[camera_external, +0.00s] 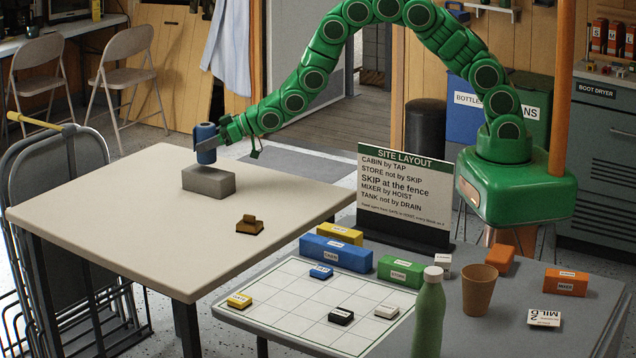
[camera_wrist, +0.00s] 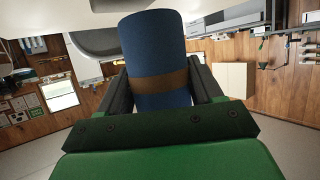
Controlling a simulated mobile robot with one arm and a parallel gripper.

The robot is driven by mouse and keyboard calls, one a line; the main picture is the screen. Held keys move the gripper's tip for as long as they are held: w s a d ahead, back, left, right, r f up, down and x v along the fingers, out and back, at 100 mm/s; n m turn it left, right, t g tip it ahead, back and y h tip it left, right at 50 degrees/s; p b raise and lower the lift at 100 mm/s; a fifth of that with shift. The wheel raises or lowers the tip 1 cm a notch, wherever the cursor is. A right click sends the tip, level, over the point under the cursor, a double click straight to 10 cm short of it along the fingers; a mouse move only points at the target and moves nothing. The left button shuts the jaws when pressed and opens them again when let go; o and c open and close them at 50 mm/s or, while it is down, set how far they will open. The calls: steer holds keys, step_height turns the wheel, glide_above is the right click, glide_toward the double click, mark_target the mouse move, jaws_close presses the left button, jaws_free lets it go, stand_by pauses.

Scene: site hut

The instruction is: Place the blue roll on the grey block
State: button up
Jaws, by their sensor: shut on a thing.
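The blue roll (camera_external: 206,146) is a small upright cylinder held in my gripper (camera_external: 207,143) in the external view. In the wrist view the blue roll (camera_wrist: 150,55) has a brown band and sits between the two dark fingers of my gripper (camera_wrist: 160,88). My gripper is shut on it. The grey block (camera_external: 208,181) lies on the cream table, directly below the roll. The roll's bottom is very close to the block's top; I cannot tell whether they touch. The block is not identifiable in the wrist view.
The cream table (camera_external: 120,215) also bears a small brown object (camera_external: 249,224) right of the block; the rest of its top is clear. A grey table (camera_external: 470,335) at the front right holds labelled blocks, a green bottle (camera_external: 429,310), a brown cup (camera_external: 479,290) and a sign (camera_external: 405,195).

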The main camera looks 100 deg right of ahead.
steer(key=shift+f, duration=1.3)
steer(key=shift+f, duration=0.1)
steer(key=o, duration=1.1)
steer(key=shift+o, duration=0.2)
steer(key=shift+s+a+r, duration=0.1)
steer(key=shift+s+r, duration=0.4)
steer(key=shift+s, duration=0.1)
steer(key=v, duration=1)
steer(key=shift+s, duration=0.35)
